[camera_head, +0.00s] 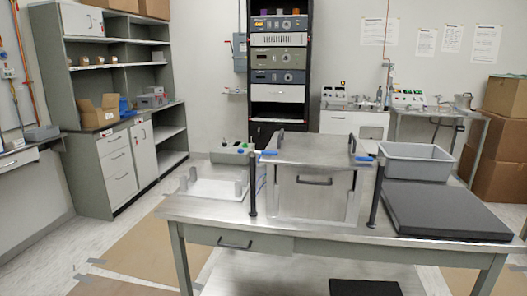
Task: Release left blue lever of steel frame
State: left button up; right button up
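The steel frame (285,196) stands on the metal workbench, a box-like piece with a flat top plate (315,148) and a dark handle (314,181) on its front. The left blue lever (269,153) lies roughly level at the top left front corner. A second blue lever (364,158) sits at the top right corner. A dark upright post stands just beside the frame on the left (253,185) and another on the right (376,192). Fine details of the levers are too small to tell. Neither of my grippers is in view.
On the workbench (205,212), a grey bin (415,168) and a dark flat pad (445,212) lie to the right. A low metal fixture (210,188) and a control box with buttons (232,153) are to the left. Floor is open at the left.

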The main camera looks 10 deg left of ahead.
aim_at(252, 153)
jog(key=l+u, duration=0.1)
jog(key=u, duration=0.35)
jog(key=l+u, duration=0.1)
jog(key=u, duration=0.35)
jog(key=l+u, duration=0.1)
jog(key=u, duration=0.75)
jog(key=k+l+u, duration=0.15)
jog(key=l+u, duration=0.2)
jog(key=k+l+u, duration=0.2)
jog(key=u, duration=0.2)
jog(key=k+l+u, duration=0.3)
jog(key=k+l, duration=0.6)
jog(key=k+u, duration=0.05)
